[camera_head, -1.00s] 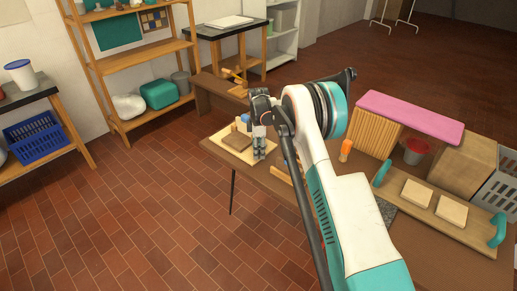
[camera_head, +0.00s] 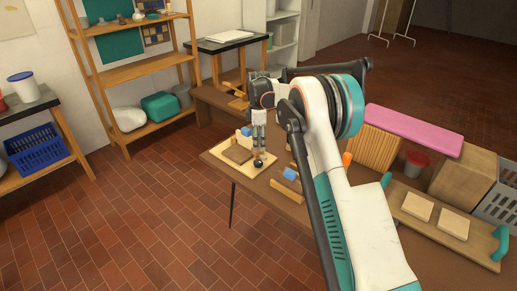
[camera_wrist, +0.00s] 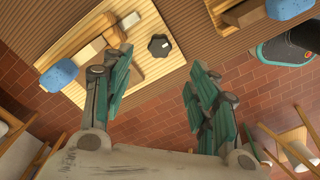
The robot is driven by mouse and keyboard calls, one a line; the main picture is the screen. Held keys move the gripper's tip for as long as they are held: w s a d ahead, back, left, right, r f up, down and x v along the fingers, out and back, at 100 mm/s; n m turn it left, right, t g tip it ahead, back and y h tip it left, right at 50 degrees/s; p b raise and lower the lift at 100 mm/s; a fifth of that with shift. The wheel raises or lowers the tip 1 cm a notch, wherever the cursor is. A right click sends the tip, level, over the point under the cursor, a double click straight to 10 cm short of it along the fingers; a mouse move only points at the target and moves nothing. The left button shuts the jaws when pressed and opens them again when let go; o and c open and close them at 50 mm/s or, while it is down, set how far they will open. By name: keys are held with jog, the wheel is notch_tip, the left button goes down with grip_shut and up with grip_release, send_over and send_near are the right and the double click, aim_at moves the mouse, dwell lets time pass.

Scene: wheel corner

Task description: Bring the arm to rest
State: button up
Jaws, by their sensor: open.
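My gripper (camera_head: 258,148) is above the pale board (camera_head: 261,172) at the near left end of the brown bench. It points down, and its teal-lined fingers (camera_wrist: 160,82) are spread wide with nothing between them in the wrist view. A black knob (camera_head: 258,163) sits on the board just below the fingertips. It also shows in the wrist view (camera_wrist: 160,46), clear of both fingers. A brown wooden block (camera_head: 238,154) lies on the board left of the knob. My arm reaches over the bench, its elbow raised and bent.
Right of the board is a wooden piece (camera_head: 287,187) with a blue part (camera_head: 290,174). Farther right are an orange-handled tool (camera_head: 347,159), a red-rimmed cup (camera_head: 416,161), a pink-topped box (camera_head: 413,130) and a tray (camera_head: 472,246) with two pale blocks. Open floor lies left of the bench.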

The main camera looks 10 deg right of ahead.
jog(key=shift+r, duration=0.35)
jog(key=s+r+m+t, duration=0.4)
jog(key=s+r+m, duration=0.4)
jog(key=s+r, duration=1.35)
jog(key=s+f+m+t, duration=0.1)
jog(key=s+m, duration=0.3)
jog(key=s, duration=0.9)
jog(key=s+f+m+t, duration=0.2)
jog(key=s+f+m, duration=0.2)
jog(key=s, duration=0.8)
jog(key=shift+s, duration=0.35)
